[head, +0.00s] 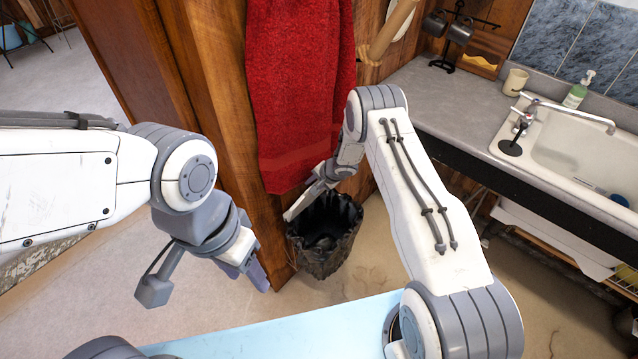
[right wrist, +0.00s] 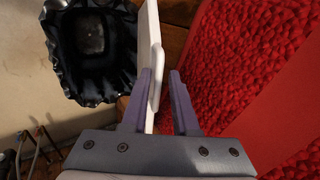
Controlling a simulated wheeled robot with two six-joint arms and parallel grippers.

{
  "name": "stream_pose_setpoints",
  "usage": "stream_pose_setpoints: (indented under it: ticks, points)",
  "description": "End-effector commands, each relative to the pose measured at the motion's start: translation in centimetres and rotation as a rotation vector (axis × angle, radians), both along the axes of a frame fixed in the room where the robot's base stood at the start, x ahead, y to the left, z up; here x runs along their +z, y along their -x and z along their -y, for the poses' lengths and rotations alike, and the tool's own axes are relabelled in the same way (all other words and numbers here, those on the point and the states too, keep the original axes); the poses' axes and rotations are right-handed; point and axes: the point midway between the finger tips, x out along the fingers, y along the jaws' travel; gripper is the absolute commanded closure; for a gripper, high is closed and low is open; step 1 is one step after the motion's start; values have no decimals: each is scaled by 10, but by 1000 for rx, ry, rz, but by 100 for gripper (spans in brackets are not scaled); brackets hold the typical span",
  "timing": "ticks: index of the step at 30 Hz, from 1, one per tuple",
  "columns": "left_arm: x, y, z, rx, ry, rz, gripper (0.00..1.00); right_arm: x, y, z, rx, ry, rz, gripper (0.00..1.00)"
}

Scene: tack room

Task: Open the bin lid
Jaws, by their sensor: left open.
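The bin (head: 325,238), lined with a crinkled black bag, stands on the floor beside the wooden post. Its mouth is uncovered, and its dark inside also shows in the right wrist view (right wrist: 92,48). The white lid (right wrist: 152,35) stands raised at the bin's side, seen nearly edge-on. In the head view it is a pale sliver (head: 299,204). My right gripper (right wrist: 163,80) has its fingers apart, with part of the lid close against the left finger and a gap to the right one. My left gripper (head: 245,268) is open and empty, left of the bin.
A red cloth (head: 298,90) hangs just behind the bin, close to my right gripper. A counter (head: 450,105) with a sink (head: 575,150) runs along the right. A pale blue surface (head: 290,325) lies in front. Floor around the bin's front is clear.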

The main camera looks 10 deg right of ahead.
Motion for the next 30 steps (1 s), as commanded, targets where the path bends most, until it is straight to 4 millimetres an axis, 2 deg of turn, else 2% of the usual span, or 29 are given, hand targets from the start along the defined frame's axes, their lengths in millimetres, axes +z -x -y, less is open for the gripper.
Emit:
stream_pose_setpoints:
  ticks: [1, 5, 15, 21, 30]
  points:
    - [-3, 0, 0, 0, 0, 0, 50, -11, 10, -4, 11, 1, -22, 60]
    - [-5, 0, 0, 0, 0, 0, 50, -3, 13, -2, 10, -1, -20, 60]
    - [-13, 0, 0, 2, 0, 0, 50, 59, 33, 21, 1, 0, -1, 60]
    - [-13, 0, 0, 2, 0, 0, 50, 84, 44, 30, -1, -1, 3, 60]
    - [-13, 0, 0, 2, 0, 0, 50, 91, 47, 32, -1, -1, 3, 60]
